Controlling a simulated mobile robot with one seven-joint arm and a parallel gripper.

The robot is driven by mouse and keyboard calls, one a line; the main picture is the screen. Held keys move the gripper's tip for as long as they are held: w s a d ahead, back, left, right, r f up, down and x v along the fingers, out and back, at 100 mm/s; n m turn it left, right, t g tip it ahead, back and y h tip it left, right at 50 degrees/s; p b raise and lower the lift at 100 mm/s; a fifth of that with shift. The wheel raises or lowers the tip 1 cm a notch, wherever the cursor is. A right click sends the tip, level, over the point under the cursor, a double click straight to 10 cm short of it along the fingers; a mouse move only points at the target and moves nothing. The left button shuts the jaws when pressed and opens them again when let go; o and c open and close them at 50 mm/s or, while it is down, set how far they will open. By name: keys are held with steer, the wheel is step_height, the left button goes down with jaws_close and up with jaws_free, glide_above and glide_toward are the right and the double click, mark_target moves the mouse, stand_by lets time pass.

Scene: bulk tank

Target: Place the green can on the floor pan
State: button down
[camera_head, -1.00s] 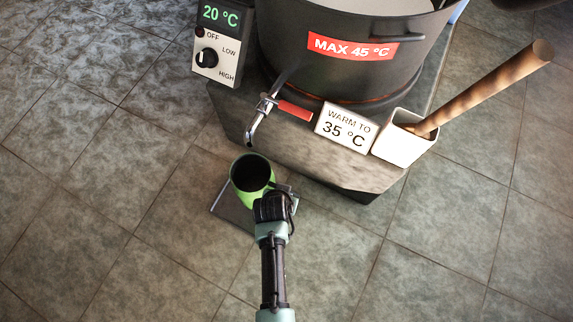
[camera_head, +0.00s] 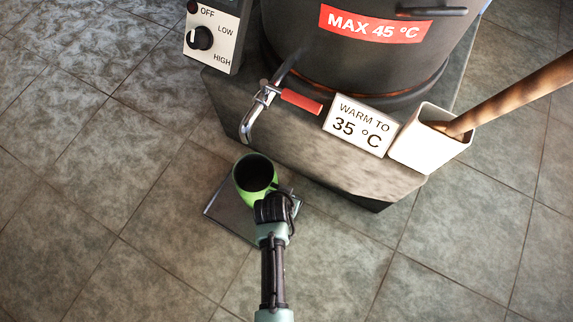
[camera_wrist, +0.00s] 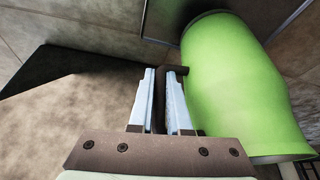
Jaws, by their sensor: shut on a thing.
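The green can (camera_head: 243,187) is open-topped with a dark inside, and looks upright in the head view. My gripper (camera_head: 272,204) is shut at its side; in the wrist view the two pale fingers (camera_wrist: 160,90) close on a narrow dark part, seemingly its handle. The can's green body (camera_wrist: 235,85) fills the right of that view. The floor pan (camera_head: 224,214) is a flat grey square on the tiles, partly hidden under the can and gripper. Its dark surface seems to show at the top of the wrist view. Whether the can touches the pan I cannot tell.
A spout (camera_head: 252,122) with a red lever (camera_head: 301,102) juts from the dark tank (camera_head: 350,65) just above and behind the can. The tank's block (camera_head: 300,150) stands close behind. A white holder (camera_head: 425,150) carries a wooden stick (camera_head: 510,95). Tiled floor to the left is clear.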

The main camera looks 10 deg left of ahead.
steer(key=shift+w+f+b, duration=0.1)
steer(key=shift+f+b, duration=0.3)
steer(key=shift+f, duration=0.3)
steer(key=c, duration=0.8)
jaws_free()
